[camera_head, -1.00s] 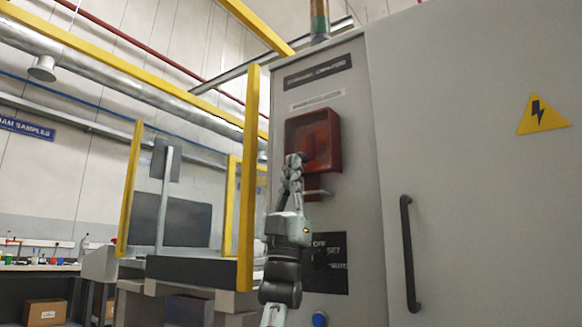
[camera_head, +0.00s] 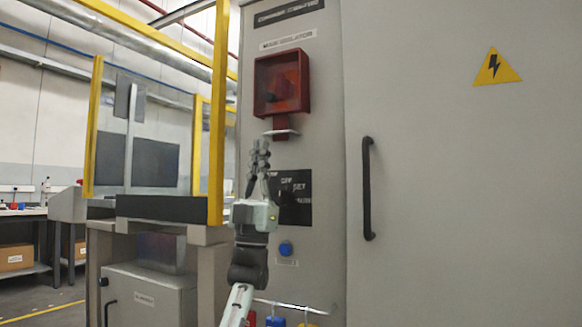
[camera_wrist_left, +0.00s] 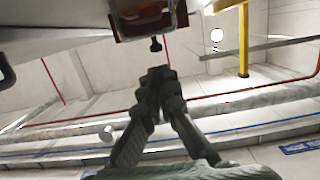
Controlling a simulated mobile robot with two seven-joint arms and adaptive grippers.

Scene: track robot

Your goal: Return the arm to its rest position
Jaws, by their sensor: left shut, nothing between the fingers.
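My left arm comes up from the bottom in the head view. Its gripper (camera_head: 260,158) is shut and empty, pointing up in front of the grey cabinet's narrow face. It is below the red isolator box (camera_head: 282,84) and apart from it in the picture. In the left wrist view the gripper's fingertips (camera_wrist_left: 160,76) meet, with nothing between them. The red box (camera_wrist_left: 147,18) shows at the top of that view, beyond the fingertips. My right gripper is in neither view.
The grey cabinet (camera_head: 420,190) fills the right, with a black door handle (camera_head: 368,190). A blue button (camera_head: 286,248) and a black label plate (camera_head: 297,205) are on its narrow face. A yellow-framed guard (camera_head: 218,120) stands left. Coloured items hang from a rail (camera_head: 290,307) low down.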

